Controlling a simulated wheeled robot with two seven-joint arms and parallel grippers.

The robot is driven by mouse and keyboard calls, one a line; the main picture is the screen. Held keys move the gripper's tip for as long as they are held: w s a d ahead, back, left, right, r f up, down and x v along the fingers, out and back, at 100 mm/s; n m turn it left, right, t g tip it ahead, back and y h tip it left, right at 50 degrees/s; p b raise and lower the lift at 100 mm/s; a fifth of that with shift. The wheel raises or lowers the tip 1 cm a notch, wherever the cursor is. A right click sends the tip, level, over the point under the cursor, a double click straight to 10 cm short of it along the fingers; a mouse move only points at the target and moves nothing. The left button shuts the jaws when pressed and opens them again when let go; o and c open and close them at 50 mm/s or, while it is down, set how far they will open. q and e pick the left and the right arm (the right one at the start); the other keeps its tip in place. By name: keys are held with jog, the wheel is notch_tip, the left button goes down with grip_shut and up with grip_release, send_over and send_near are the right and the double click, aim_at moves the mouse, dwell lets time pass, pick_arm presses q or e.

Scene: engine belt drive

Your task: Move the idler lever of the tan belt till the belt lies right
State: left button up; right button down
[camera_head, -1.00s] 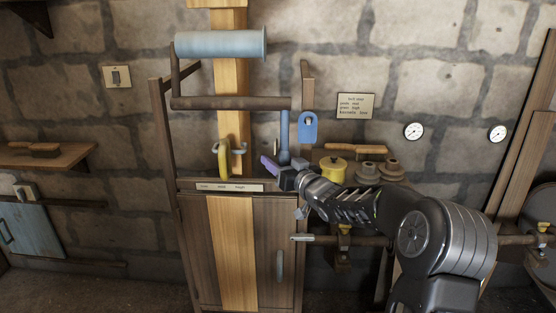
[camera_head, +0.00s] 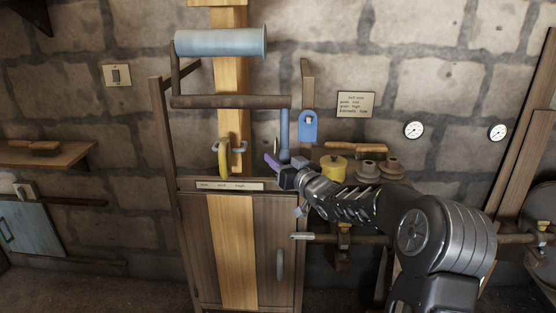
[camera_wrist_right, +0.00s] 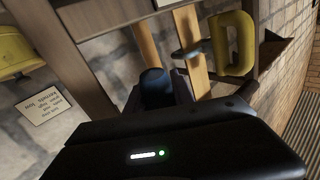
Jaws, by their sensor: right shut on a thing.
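A tan strip (camera_head: 231,250) continues down the cabinet front. A blue upright lever (camera_head: 285,128) hangs at the right end of the brown crank bar (camera_head: 230,102). My right gripper (camera_head: 283,166) is at the lever's lower end, shut on it. In the right wrist view, a dark blue rounded end (camera_wrist_right: 157,84) shows between the fingers; the fingers hide part of it. My left gripper is not in view.
A yellow handle (camera_head: 224,158) is left of my gripper. A marked label strip (camera_head: 230,186) lies along the cabinet top. A blue tag (camera_head: 308,127), a yellow pot (camera_head: 333,168) and brown spools (camera_head: 378,170) are to the right. A sign (camera_head: 355,104) hangs on the wall.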

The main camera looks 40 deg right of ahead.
dwell(0.9)
jog(key=s+p, duration=0.1)
jog(key=p, duration=0.1)
jog(key=a+g+p, duration=0.1)
jog(key=p, duration=0.1)
jog(key=s+a+m+g+p, duration=0.1)
jog(key=p, duration=0.2)
jog(key=shift+s+r, duration=0.25)
jog(key=shift+s, duration=0.1)
jog(key=c, duration=1.1)
grip_release()
jog(key=shift+s, duration=0.1)
jog(key=s+r, duration=0.1)
jog(key=s, duration=0.6)
jog(key=shift+s+a+r+b, duration=0.15)
jog(key=shift+s+a+b, duration=0.1)
jog(key=shift+b, duration=0.2)
